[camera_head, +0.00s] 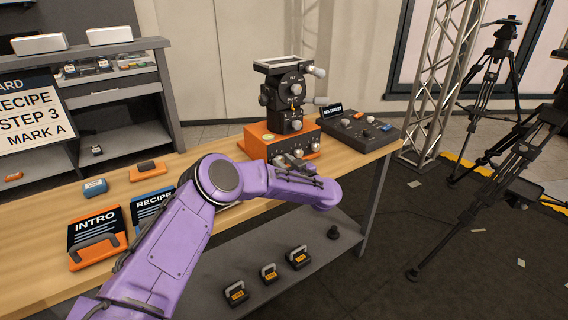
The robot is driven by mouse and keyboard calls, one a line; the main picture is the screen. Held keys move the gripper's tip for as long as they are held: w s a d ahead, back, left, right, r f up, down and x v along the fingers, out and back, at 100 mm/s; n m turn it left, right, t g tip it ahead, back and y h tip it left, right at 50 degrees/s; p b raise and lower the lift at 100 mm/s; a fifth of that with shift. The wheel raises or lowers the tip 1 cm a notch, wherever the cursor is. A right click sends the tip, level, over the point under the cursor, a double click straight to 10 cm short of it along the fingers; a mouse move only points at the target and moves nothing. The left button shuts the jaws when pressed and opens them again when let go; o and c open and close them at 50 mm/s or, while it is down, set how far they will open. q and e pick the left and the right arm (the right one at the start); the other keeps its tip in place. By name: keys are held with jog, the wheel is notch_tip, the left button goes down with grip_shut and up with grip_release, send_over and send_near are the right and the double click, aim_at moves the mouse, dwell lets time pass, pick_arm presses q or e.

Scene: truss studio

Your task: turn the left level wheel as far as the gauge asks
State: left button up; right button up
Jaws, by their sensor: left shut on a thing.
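The orange level base (253,139) stands on the wooden bench with a black geared head (284,95) on top of it. Several silver knobs sit on its front, and one silver wheel (314,146) shows at the right. My purple left arm reaches across the bench, and my left gripper (285,164) is at the front of the base. It is shut on the left level wheel, which is mostly hidden by the gripper. I cannot make out the gauge reading. My right gripper is not in view.
A grey control panel (372,132) stands right of the base. INTRO (95,232) and RECIPE (150,203) cards stand at the bench's left. A board (30,113) reads "RECIPE STEP 3 MARK A". Tripods (495,60) stand at the right.

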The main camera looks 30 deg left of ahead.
pick_arm(q)
jog(key=n+b, duration=0.1)
jog(key=n, duration=0.2)
jog(key=shift+f+n, duration=0.1)
jog(key=shift+n, duration=0.2)
jog(key=shift+s+n+b, duration=0.15)
jog(key=shift+n+b, duration=0.8)
jog(key=shift+n, duration=1.25)
jog(key=o, duration=1)
jog(key=shift+o, duration=0.2)
jog(key=v, duration=1)
jog(key=shift+d+b, duration=0.2)
jog(key=shift+b, duration=0.15)
